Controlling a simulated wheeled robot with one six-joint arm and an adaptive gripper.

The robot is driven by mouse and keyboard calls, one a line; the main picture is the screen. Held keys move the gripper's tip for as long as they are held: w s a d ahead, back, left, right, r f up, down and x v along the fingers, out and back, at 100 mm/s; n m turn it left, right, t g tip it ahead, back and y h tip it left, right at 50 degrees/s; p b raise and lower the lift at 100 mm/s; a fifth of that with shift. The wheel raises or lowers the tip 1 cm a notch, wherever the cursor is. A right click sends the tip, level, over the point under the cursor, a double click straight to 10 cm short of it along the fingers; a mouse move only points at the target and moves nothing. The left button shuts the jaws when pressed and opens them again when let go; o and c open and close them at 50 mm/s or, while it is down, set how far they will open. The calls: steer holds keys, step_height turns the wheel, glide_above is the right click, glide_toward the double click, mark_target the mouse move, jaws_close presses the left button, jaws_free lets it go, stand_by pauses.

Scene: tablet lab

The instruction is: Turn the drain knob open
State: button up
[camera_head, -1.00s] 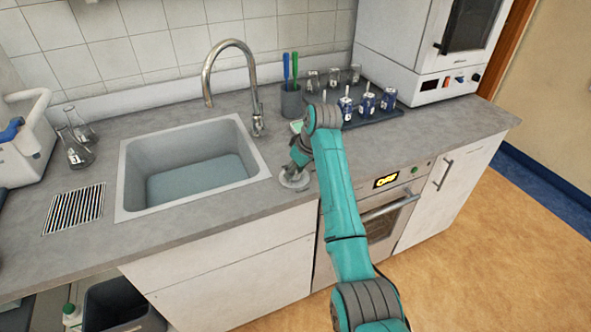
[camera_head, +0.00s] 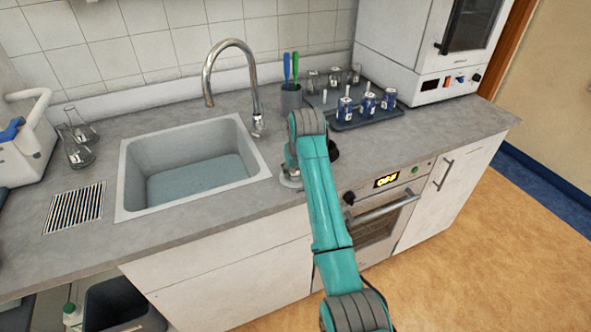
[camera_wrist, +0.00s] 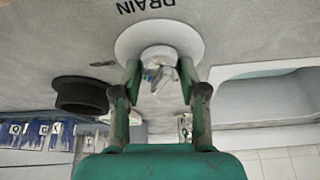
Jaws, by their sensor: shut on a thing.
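The drain knob is a small shiny metal grip (camera_wrist: 160,68) in the middle of a round pale disc (camera_wrist: 128,45) in the wrist view. The word DRAIN is printed on the counter beside it. My gripper (camera_wrist: 160,78) has its two fingers on either side of the metal grip, shut on it. In the head view the pale disc (camera_head: 289,182) shows at the sink's right front corner, partly behind my arm. The fingers are hidden there. The sink (camera_head: 190,165) holds bluish water.
A black round knob (camera_wrist: 80,94) stands on the counter near the drain knob; it also shows beside my arm (camera_head: 333,149). The faucet (camera_head: 257,100) and a cup with tools (camera_head: 291,100) are nearby.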

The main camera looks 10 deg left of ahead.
steer(key=m+h, duration=0.1)
steer(key=m, duration=0.2)
steer(key=m+h, duration=0.1)
steer(key=m, duration=0.2)
steer(key=shift+a+m+t, duration=0.15)
steer(key=shift+m+t, duration=0.15)
steer(key=m+h, duration=0.1)
steer(key=m, duration=0.1)
steer(key=m+h, duration=0.1)
steer(key=m, duration=0.2)
steer(key=shift+a+g+h, duration=0.1)
steer(key=shift+g+h, duration=0.2)
steer(key=shift+g, duration=0.1)
steer(key=shift+m, duration=0.3)
steer(key=o, duration=1.1)
steer(key=v, duration=1.2)
